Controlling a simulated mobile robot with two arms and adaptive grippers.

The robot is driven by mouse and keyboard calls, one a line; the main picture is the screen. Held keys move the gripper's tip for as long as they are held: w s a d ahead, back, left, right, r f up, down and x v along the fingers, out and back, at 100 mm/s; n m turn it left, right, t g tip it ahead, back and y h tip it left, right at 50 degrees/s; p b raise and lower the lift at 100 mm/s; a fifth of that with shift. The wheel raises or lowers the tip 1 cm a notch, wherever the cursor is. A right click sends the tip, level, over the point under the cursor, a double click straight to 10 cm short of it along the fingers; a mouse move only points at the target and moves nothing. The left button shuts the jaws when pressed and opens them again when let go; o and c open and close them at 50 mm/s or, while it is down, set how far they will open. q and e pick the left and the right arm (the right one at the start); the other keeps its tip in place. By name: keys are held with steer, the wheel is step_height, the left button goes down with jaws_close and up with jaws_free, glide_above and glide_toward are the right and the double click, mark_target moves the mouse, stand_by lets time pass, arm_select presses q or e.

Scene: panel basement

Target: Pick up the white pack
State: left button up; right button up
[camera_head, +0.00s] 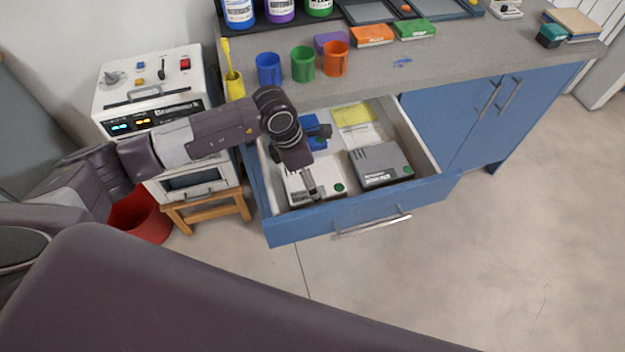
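The white pack (329,174) lies in the front left of the open blue drawer (290,228), with a green dot on its right part. My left arm comes in from the left, and its gripper (315,191) points down over the middle of the white pack. The gripper hides part of the pack's top. I see its fingers nearly edge-on, so I cannot tell whether they are open or shut, or whether they touch the pack. The pack appears to rest on the drawer floor. My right gripper is not in view.
A grey pack (380,164) lies right of the white one. Behind are a blue item (314,131) and a yellow sheet (353,114). Cups, bottles and boxes stand on the counter (450,52) above. A white appliance (152,88) stands left. The floor at right is clear.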

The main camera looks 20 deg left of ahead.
arm_select(q)
steer(key=c, duration=0.7)
steer(key=shift+c, duration=1)
steer(key=shift+r, duration=0.15)
